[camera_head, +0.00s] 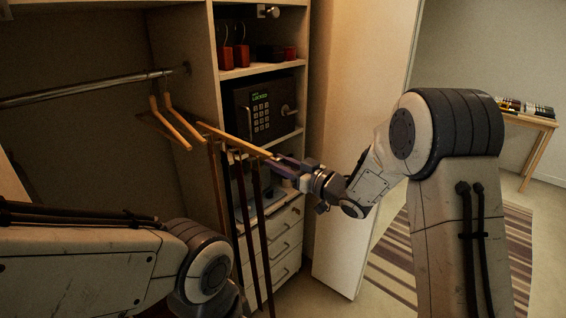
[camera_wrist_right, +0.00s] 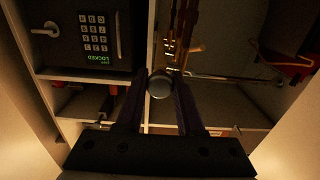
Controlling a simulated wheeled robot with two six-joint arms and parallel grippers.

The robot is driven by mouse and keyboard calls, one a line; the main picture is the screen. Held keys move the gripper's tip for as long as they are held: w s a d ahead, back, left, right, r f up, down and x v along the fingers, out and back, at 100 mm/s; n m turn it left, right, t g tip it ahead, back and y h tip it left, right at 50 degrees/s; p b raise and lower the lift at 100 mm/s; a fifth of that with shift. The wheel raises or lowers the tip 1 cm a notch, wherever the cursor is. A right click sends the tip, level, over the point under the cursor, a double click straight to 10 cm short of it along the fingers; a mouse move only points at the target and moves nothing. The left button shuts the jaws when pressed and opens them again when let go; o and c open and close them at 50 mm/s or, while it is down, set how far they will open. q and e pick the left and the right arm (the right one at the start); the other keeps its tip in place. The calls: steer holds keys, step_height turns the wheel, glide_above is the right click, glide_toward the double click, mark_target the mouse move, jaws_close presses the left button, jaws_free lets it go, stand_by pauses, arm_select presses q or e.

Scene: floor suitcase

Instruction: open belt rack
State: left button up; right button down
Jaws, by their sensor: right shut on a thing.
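The belt rack (camera_head: 236,138) is a wooden-coloured bar that sticks out of the closet, with several dark and brown belts (camera_head: 262,235) hanging from it. My right gripper (camera_head: 278,160) is at the near end of the bar and shut on it. In the right wrist view the bar's round grey end (camera_wrist_right: 160,84) sits between the two fingers of my right gripper (camera_wrist_right: 166,88). My left arm comes in from the left, but its gripper is out of the picture.
A dark safe (camera_head: 262,106) with a keypad sits on a shelf behind the rack. Drawers (camera_head: 284,240) stand below it. Wooden hangers (camera_head: 172,122) hang from a metal rod (camera_head: 90,88) at left. A pale door panel (camera_head: 350,250) stands at right, with a striped rug (camera_head: 395,268) beyond.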

steer(key=c, duration=0.5)
jaws_free()
steer(key=shift+c, duration=0.2)
steer(key=shift+d, duration=0.1)
steer(key=b+v, duration=0.2)
steer(key=v, duration=0.8)
steer(key=shift+s+b, duration=0.2)
steer(key=shift+b, duration=0.1)
